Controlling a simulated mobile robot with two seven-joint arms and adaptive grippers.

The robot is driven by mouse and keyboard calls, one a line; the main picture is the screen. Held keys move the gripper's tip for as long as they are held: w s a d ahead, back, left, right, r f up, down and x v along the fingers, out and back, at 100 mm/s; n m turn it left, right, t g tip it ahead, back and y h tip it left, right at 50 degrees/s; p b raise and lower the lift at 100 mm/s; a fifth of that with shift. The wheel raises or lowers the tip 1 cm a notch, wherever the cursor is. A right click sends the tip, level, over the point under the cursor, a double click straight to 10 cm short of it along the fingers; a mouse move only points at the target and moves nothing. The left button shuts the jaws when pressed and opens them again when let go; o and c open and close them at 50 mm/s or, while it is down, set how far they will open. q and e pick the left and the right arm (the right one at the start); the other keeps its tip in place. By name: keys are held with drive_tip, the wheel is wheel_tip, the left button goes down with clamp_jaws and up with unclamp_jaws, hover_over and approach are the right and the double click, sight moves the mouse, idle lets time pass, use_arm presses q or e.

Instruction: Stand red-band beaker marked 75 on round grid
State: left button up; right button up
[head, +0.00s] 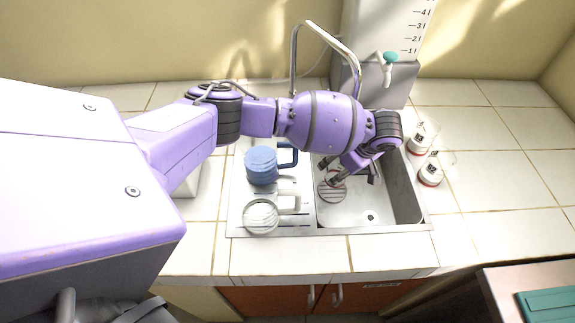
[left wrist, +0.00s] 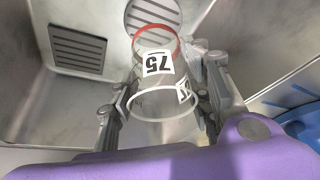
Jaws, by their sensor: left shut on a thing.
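The clear beaker marked 75 (left wrist: 152,63) has a red band at its far end and a pale rim towards the wrist camera. My left gripper (left wrist: 165,92) is shut on it, one finger on each side; the gripper (head: 352,181) hangs over the sink in the head view. The beaker looks roughly upright, red-band end down. The round grid (left wrist: 152,12) lies just beyond that end, partly covered by it; it also shows in the head view (head: 330,194). I cannot tell whether beaker and grid touch. My right gripper is out of view.
Two red-banded beakers (head: 420,138) (head: 431,172) stand on the counter right of the sink (head: 412,205). A blue mug (head: 261,166) and a clear mug (head: 260,216) are on the drainboard at left. The tap (head: 293,60) arches behind. A slotted rectangle (left wrist: 77,48) shows in the sink.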

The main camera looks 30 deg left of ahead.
use_arm(q)
wheel_tip(320, 180, down, 5)
drive_tip(key=shift+w+f+b, duration=0.1)
drive_tip(key=shift+b, duration=0.3)
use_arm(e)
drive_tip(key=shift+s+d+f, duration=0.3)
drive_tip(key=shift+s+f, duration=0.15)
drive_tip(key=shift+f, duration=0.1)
use_arm(q)
drive_tip(key=o, duration=1.1)
drive_tip(key=shift+f, duration=0.15)
drive_tip(key=shift+c, duration=0.2)
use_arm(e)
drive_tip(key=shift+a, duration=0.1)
